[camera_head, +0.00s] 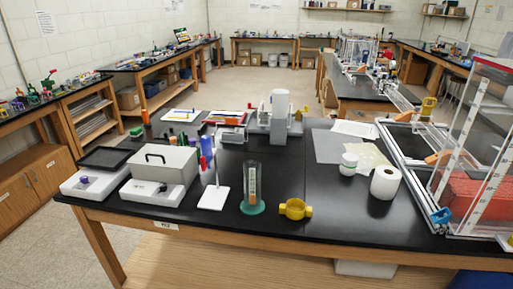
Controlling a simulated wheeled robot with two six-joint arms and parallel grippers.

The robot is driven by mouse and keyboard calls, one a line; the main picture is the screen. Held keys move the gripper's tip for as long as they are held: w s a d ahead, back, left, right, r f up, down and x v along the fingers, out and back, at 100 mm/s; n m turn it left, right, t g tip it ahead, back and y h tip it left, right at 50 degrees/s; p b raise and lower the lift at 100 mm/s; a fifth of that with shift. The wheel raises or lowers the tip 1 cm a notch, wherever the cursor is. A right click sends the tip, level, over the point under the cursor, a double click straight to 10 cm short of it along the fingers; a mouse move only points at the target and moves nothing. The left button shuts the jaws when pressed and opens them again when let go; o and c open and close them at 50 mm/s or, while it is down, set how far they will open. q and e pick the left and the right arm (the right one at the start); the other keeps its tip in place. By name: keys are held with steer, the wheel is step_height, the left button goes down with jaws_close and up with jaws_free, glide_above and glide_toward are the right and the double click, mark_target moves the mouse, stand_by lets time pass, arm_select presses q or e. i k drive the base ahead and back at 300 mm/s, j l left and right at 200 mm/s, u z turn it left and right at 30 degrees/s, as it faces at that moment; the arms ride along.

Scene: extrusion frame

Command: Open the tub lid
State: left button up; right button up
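A small white tub (348,164) with a greenish band stands upright on the right half of the black bench top (290,222). Its top looks covered by a white lid, but it is too small to see how the lid sits. Neither of my grippers shows in the head view, and nothing is touching the tub.
A white paper roll (385,182) stands close to the tub's right. A yellow ring-shaped clamp (295,209) and a cylinder on a green base (252,189) stand at the front. The extrusion frame (425,180) fills the right. The bench front between clamp and roll is clear.

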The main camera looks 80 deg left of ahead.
mark_target(153, 155)
steer(key=u, duration=3.65)
